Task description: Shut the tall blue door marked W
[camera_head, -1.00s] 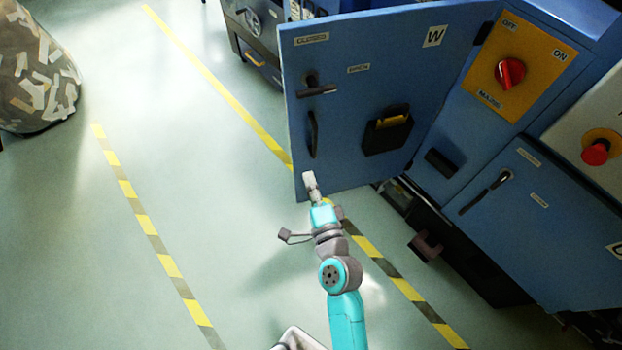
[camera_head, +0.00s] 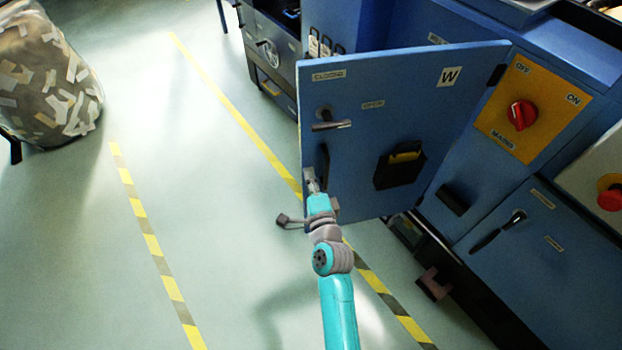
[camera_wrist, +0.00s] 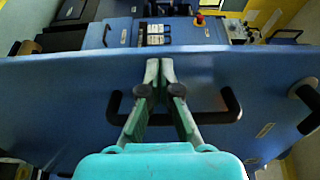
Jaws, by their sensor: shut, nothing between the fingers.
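The tall blue door (camera_head: 350,120) marked W stands swung open, hinged at its right side to the blue machine. It has a dark lever handle (camera_head: 330,125) near its left edge, a dark pull handle (camera_head: 323,168) below that, and a black holder (camera_head: 399,166). My gripper (camera_head: 311,178) is shut and empty, at the door's lower left near the pull handle. In the wrist view my closed fingers (camera_wrist: 160,66) point at the blue door face (camera_wrist: 60,100), with the pull handle (camera_wrist: 232,106) behind them. I cannot tell whether they touch the door.
The machine's front has a yellow panel with a red switch (camera_head: 521,115) and a red stop button (camera_head: 610,199). A lower blue door (camera_head: 540,240) is at right. A bin of scraps (camera_head: 45,80) stands far left. The floor (camera_head: 220,210) left of my arm is clear.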

